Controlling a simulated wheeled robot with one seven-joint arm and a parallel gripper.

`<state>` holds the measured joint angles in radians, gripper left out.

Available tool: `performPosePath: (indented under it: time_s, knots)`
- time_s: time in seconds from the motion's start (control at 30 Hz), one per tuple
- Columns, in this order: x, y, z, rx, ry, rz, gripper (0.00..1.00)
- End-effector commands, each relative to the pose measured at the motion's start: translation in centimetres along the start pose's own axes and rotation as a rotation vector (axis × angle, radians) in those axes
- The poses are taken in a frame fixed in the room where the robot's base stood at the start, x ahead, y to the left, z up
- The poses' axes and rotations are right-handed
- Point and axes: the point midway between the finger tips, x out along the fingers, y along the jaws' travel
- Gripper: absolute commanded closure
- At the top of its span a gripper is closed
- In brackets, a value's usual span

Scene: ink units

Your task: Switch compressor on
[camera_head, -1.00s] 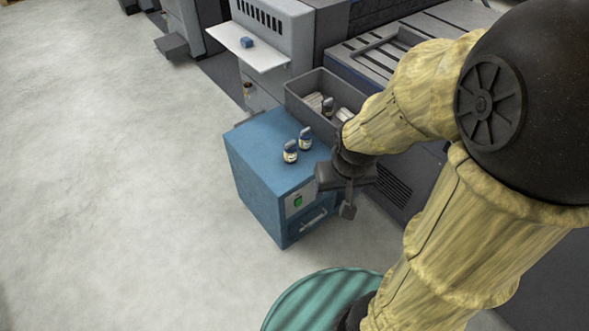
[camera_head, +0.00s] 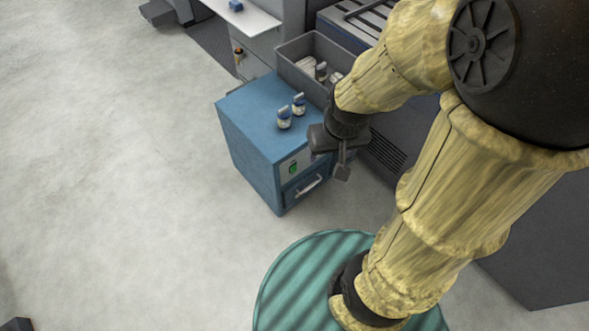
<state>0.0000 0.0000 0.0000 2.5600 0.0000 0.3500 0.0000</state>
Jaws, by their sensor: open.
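A blue cabinet (camera_head: 250,135) stands on the floor in the middle of the view; I take it to be the compressor. Its front has a light panel with a green switch (camera_head: 293,167) and a drawer handle (camera_head: 308,186) below. Whether the switch is on or off cannot be told. My gripper (camera_head: 342,172) hangs at the right of the cabinet's front, right of the switch and apart from it. It is open, and nothing shows between its fingers.
Two small bottles (camera_head: 284,119) stand on the cabinet top. A grey bin (camera_head: 300,80) with bottles and packs sits behind it. Grey machines stand at the back and right. The floor (camera_head: 110,170) at left is clear.

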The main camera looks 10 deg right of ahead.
Motion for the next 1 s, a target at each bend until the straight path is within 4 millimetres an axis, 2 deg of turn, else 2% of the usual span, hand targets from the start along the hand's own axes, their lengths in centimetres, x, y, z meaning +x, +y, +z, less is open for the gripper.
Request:
performPosePath:
  time_s: [0.03,0.17,0.3,0.33,0.6,1.0]
  knots:
    - [0.0,0.0,0.0,0.000,0.000,0.000,0.44]
    - [0.9,0.1,-0.1,0.007,0.000,0.002,0.70]
    - [3.7,0.5,-0.3,0.030,0.000,0.008,0.97]
    - [4.5,0.6,-0.4,0.037,0.000,0.009,1.00]
    - [13.3,1.9,-1.4,0.125,0.009,-0.002,1.00]
    - [26.4,2.6,-2.4,0.280,0.038,-0.099,1.00]
